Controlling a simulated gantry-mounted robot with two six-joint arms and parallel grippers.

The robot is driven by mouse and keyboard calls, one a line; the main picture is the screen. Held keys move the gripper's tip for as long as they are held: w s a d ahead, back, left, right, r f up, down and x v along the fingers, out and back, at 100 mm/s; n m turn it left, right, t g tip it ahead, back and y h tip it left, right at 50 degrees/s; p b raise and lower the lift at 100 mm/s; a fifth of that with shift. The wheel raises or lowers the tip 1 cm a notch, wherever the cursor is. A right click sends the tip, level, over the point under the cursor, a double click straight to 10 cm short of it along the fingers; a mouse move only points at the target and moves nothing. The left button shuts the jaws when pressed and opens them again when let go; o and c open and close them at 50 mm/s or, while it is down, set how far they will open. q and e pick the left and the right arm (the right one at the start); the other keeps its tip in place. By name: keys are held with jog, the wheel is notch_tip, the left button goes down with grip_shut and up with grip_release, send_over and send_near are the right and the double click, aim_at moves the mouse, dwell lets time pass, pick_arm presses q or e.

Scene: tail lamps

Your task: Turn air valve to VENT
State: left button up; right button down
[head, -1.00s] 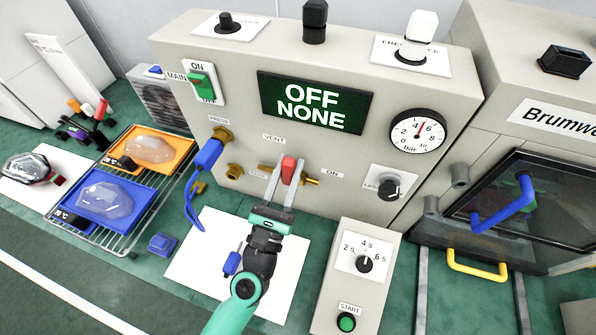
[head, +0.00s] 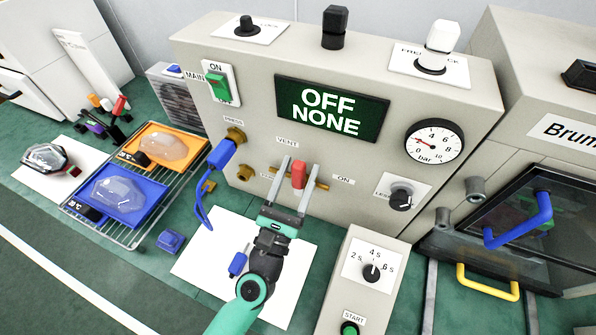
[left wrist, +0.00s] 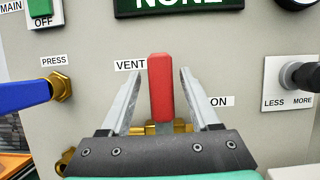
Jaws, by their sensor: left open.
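The air valve has a red lever (head: 299,175) on a brass body on the panel front. In the left wrist view the red lever (left wrist: 161,90) stands about upright, between the VENT label (left wrist: 130,65) on its left and the ON label (left wrist: 219,101) on its right. My left gripper (head: 300,163) is open, with one finger on each side of the lever and a visible gap on both sides in the left wrist view. The pressure gauge (head: 434,142) has its needle pointing left, near 2. My right gripper is not in view.
A blue hose connector (head: 222,154) sits on the PRESS port left of the valve. The display (head: 327,108) reads OFF NONE. A timer box (head: 362,275) stands front right of my left arm. A rack (head: 130,230) with blue and orange trays lies at left.

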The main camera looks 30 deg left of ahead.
pick_arm(q)
jog(key=b+v, duration=0.2)
jog(key=v, duration=0.9)
jog(key=shift+s, duration=0.25)
jog(key=shift+a+f, duration=0.1)
